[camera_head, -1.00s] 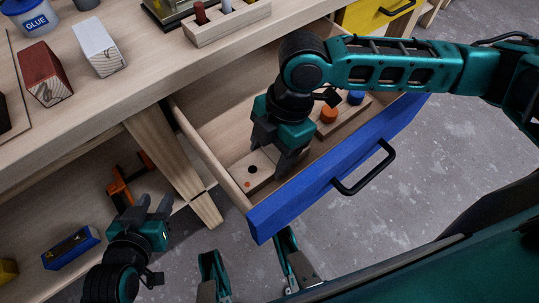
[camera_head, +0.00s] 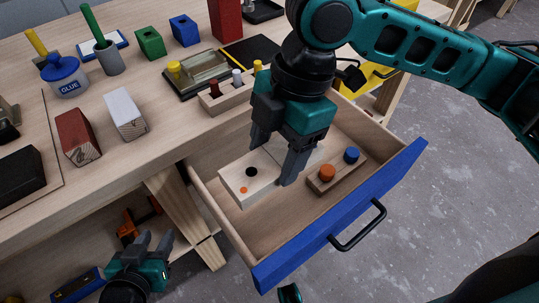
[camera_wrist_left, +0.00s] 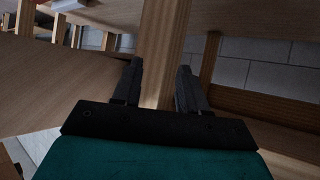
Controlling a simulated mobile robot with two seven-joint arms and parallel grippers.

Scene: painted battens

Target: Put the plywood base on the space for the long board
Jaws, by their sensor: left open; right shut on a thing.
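A light wooden block (camera_head: 235,181) with a black round mark and an orange dot, apparently the plywood base, is between the fingers of my right gripper (camera_head: 274,160). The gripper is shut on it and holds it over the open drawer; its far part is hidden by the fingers. My left gripper (camera_head: 153,240) is open and empty, low beside the bench leg. Its open fingers also show in the left wrist view (camera_wrist_left: 158,88). A black rectangle with a yellow edge (camera_head: 250,53) lies on the bench top; I cannot tell whether it is the long board's space.
The blue-fronted drawer (camera_head: 340,218) stands open and holds a wooden strip (camera_head: 335,180) with orange and blue knobs. On the bench are a red block (camera_head: 77,137), a white block (camera_head: 126,113), a peg rack (camera_head: 230,95) and a glue pot (camera_head: 64,76). Bare bench top lies between them.

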